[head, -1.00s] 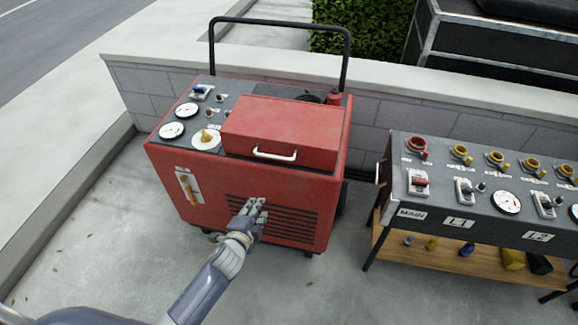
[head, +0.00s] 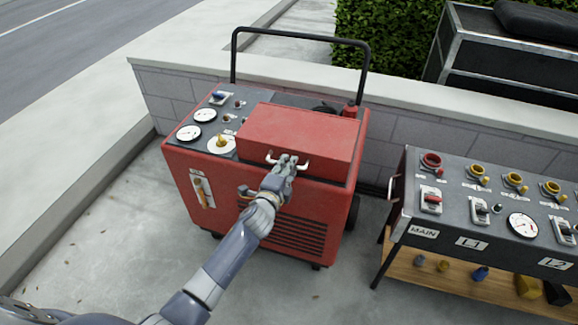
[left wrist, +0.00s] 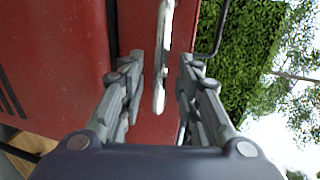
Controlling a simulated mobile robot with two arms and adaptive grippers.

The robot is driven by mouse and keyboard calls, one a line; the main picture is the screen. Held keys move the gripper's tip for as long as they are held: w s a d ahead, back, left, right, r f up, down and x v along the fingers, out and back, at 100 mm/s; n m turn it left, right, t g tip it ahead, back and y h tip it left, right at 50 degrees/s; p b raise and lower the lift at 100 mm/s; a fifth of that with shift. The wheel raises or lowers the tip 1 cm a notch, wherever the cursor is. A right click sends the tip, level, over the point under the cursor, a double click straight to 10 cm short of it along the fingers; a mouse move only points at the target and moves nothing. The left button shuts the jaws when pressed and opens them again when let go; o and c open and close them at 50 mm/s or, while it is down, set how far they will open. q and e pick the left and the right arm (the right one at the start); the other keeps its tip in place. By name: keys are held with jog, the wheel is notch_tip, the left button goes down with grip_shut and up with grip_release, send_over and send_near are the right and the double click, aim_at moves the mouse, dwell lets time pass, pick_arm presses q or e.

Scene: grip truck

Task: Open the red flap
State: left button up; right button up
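The red flap (head: 300,134) is the closed box-like lid on top of the red machine (head: 190,165). Its white handle (head: 302,165) is on the front face, partly hidden by my left gripper in the head view. My left gripper (head: 288,162) is at the handle. In the left wrist view the fingers (left wrist: 160,85) are spread apart, with the white handle (left wrist: 161,65) between their tips. I see gaps on both sides, so it is not gripped. My right gripper is in neither view.
A black push bar (head: 300,36) rises behind the machine, before a low block wall (head: 155,95). A control table (head: 440,225) with dials and switches stands close on the right. Bare concrete lies to the left.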

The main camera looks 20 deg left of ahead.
pick_arm(q)
jog(key=shift+x, duration=0.9)
jog(key=shift+c, duration=0.6)
grip_shut()
